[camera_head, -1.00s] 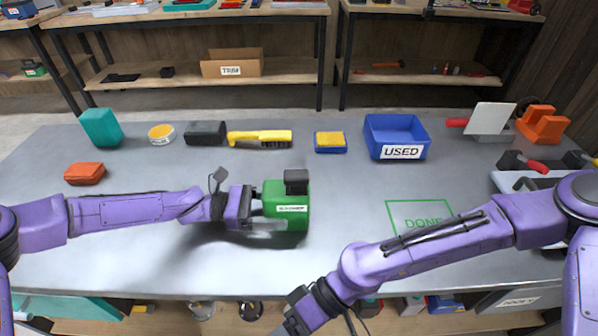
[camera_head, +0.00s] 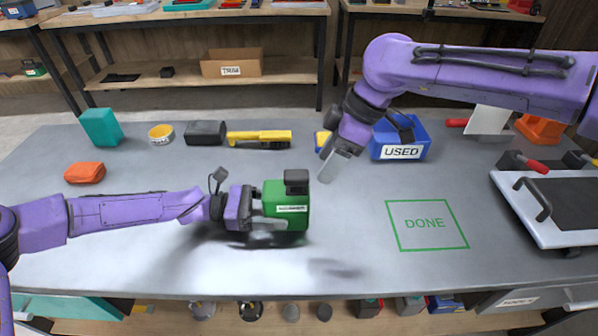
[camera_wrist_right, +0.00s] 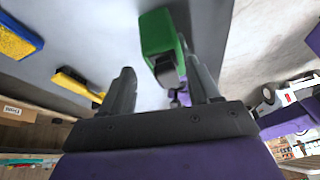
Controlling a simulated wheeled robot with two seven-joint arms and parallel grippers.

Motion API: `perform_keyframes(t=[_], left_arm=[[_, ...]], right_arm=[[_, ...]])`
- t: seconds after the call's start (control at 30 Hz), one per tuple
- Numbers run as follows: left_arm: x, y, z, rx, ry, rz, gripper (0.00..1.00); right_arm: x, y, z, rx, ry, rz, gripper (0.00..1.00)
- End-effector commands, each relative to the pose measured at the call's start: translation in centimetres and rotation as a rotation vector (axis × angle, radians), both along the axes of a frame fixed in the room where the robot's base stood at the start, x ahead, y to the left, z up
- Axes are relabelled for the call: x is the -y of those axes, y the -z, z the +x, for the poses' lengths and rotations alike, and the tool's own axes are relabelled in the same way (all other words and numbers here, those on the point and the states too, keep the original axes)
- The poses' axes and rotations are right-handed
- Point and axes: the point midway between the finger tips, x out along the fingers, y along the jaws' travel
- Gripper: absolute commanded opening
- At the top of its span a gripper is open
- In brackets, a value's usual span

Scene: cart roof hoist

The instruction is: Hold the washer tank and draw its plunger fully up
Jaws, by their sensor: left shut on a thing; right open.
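The washer tank (camera_head: 285,218) is a green block with a white label and a dark plunger knob (camera_head: 296,178) on top. It stands over the grey table, left of centre. My left gripper (camera_head: 262,207) is shut on the tank from its left side. My right gripper (camera_head: 334,166) is open and empty, above and to the right of the tank, pointing down. In the right wrist view the tank (camera_wrist_right: 158,32) and its dark knob (camera_wrist_right: 166,72) show beyond and between my two open fingers (camera_wrist_right: 160,88), apart from them.
A blue USED bin (camera_head: 412,155) stands behind my right arm. A yellow brush (camera_head: 259,137), a dark block (camera_head: 205,132) and an orange pouch (camera_head: 85,172) lie at the back and left. The DONE square (camera_head: 427,225) is empty. A white tray (camera_head: 535,230) stands at the right.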

Motion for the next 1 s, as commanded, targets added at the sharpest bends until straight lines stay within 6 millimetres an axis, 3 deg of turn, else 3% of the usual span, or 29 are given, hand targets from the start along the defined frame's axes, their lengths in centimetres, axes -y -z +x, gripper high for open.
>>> perform_keyframes(t=[0.1, 0.27, 0.7, 1.0], left_arm=[[0.0, 0.1, 0.0, -0.001, -0.001, 0.001, 0.46], [-0.1, 0.1, 0.0, -0.001, -0.001, 0.001, 0.46], [0.0, 0.0, 0.0, -0.001, 0.0, 0.0, 0.46], [0.0, 0.0, 0.0, -0.001, -0.001, 0.0, 0.46]], right_arm=[[-1.4, -3.3, 0.2, 0.068, -0.087, -0.027, 0.62], [-2.2, -4.6, -0.1, 0.087, -0.13, -0.032, 0.62], [-4.6, 1.3, -0.1, 0.084, -0.129, -0.031, 0.62], [-5.2, 2.8, -0.1, 0.085, -0.129, -0.029, 0.62]])
